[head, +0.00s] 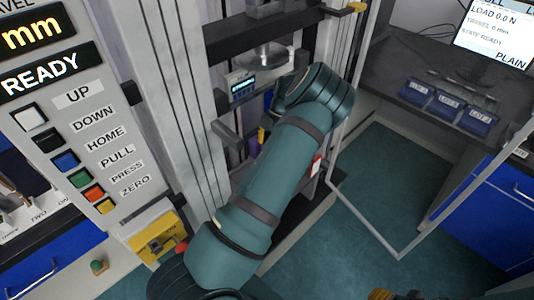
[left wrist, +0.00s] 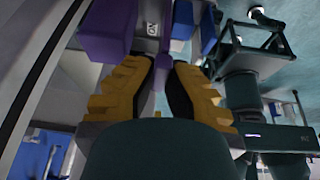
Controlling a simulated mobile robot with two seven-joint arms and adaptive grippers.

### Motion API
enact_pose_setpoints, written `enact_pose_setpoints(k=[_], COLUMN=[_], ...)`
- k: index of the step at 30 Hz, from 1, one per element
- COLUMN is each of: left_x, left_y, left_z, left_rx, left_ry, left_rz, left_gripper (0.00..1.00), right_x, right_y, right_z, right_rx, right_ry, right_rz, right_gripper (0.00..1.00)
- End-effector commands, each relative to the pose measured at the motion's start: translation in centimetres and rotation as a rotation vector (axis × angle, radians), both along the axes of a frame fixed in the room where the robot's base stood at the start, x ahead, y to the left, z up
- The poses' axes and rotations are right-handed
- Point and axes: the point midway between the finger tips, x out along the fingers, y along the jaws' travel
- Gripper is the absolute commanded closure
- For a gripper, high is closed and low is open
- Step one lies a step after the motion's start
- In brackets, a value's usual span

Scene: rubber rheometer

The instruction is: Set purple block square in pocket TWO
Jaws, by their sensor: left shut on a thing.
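A large purple block (left wrist: 104,32) shows at the upper left of the left wrist view, beyond the left finger. A narrower purple piece (left wrist: 161,72) shows between the yellow fingertips of my left gripper (left wrist: 163,66), which is shut on it; I cannot tell whether both are one object. In the head view a purple patch (head: 254,141) shows beside my left arm, which hides most of the left gripper.
Blue blocks (left wrist: 182,20) stand right of the label. A dark frame (left wrist: 255,55) stands further right. The machine's uprights (head: 185,100), a button panel (head: 60,110) and an open clear door (head: 395,250) surround my left arm. Blue labelled bins (head: 447,105) sit on the right bench.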

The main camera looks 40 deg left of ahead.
Motion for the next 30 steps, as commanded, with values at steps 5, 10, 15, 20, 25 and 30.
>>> enact_pose_setpoints(k=[5, 10, 15, 20, 25, 30], left_x=[0.0, 0.0, 0.0, 0.0, 0.0, 0.0], left_y=[0.0, 0.2, 0.4, 0.4, 0.4, 0.3], left_z=[-2.2, -4.7, -4.8, -4.9, -5.0, -5.0], left_rx=[0.0, 0.002, 0.001, 0.001, 0.0, 0.0], left_ry=[0.002, 0.0, -0.001, -0.001, 0.0, -0.001], left_rz=[0.0, 0.001, 0.0, 0.0, 0.0, 0.0], left_gripper=[1.0, 1.0, 1.0, 1.0, 0.66, 0.66], right_x=[0.1, 0.3, 0.3, 0.3, 0.3, 0.3], right_y=[0.0, 0.0, 0.0, 0.0, 0.0, 0.0], right_z=[-0.6, -1.5, -1.5, -1.5, -1.6, -1.6], right_rx=[0.0, -0.001, -0.001, -0.001, -0.001, -0.001], right_ry=[-0.002, -0.006, -0.008, -0.007, -0.008, -0.008], right_rz=[0.0, -0.001, -0.002, -0.002, -0.002, -0.002], right_gripper=[0.53, 0.53, 0.53, 0.53, 0.53, 0.53])
